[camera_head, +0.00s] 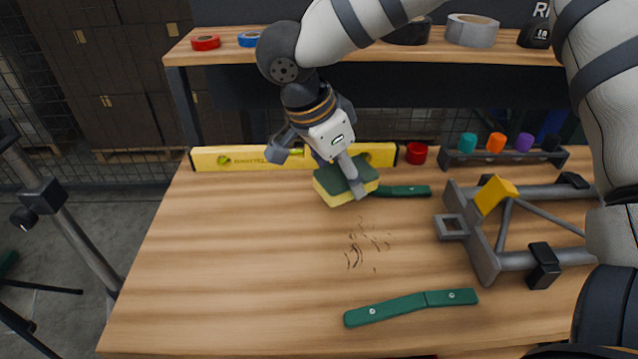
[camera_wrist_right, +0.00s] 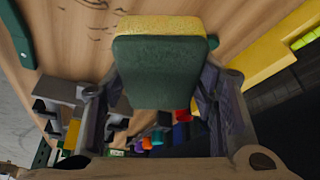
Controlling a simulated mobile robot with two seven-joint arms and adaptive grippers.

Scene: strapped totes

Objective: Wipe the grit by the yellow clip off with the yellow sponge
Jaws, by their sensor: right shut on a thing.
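The yellow sponge (camera_head: 333,193) has a dark green scouring side facing up and sits just behind the grit. My right gripper (camera_head: 322,163) is shut on it. In the right wrist view, the sponge (camera_wrist_right: 160,72) is between the two fingers, with its green face toward the camera. Whether it touches the table is hard to tell. The grit (camera_head: 366,245) is a patch of dark specks and curls on bare wood, in front of the sponge. The yellow clip (camera_head: 495,194) is on a grey tube frame, right of the grit. My left gripper is not in view.
A green strip (camera_head: 410,307) lies in front of the grit; another (camera_head: 404,191) lies beside the sponge. A yellow level (camera_head: 225,158) lies along the back edge. The grey frame (camera_head: 486,262) takes up the right side. The table's left part is clear.

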